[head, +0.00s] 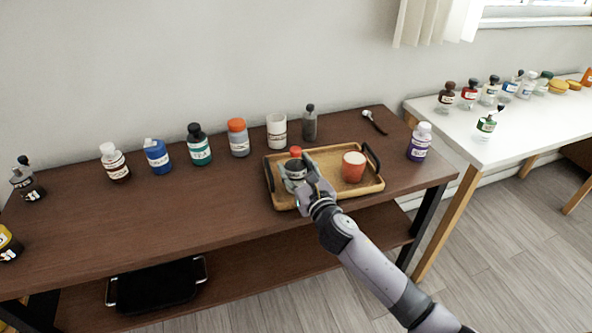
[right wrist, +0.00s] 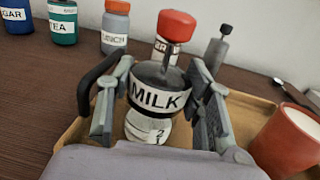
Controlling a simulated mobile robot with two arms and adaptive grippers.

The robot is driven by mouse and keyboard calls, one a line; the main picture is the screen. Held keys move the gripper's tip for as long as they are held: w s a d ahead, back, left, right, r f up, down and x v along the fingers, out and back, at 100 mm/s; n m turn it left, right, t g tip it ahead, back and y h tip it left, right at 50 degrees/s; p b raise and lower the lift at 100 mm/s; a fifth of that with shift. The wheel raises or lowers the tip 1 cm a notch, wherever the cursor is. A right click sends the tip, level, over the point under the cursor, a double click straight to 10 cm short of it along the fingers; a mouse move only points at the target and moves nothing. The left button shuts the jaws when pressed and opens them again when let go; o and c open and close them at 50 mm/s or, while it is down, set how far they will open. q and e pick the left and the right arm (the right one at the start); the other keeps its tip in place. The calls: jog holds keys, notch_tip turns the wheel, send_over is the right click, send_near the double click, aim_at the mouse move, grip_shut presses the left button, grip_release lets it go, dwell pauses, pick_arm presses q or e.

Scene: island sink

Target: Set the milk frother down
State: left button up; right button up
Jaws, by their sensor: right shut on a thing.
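The milk frother (head: 296,168) has a red knob, a dark lid, a band reading MILK and a clear lower part. It shows upright between my right gripper's fingers in the right wrist view (right wrist: 158,98). My right gripper (head: 304,173) is shut on it, with one finger on each side of the band. The frother is over the left part of the wooden tray (head: 345,196). I cannot tell whether its base touches the tray, since the gripper hides part of it. My left gripper is not in view.
An orange-red cup (head: 353,167) stands on the tray's right half. Dark handles rise at the tray ends. Behind it stand a white canister (head: 276,131) and a grey bottle (head: 310,124). A purple bottle (head: 420,142) stands to the right.

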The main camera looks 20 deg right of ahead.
jog(key=shift+f, duration=0.1)
jog(key=o, duration=1.2)
jog(key=shift+r, duration=0.25)
jog(key=shift+s+f, duration=0.15)
jog(key=shift+s, duration=0.25)
jog(key=s, duration=0.7)
jog(key=s+d, duration=0.1)
jog(key=s, duration=0.3)
jog(key=shift+s+d, duration=0.1)
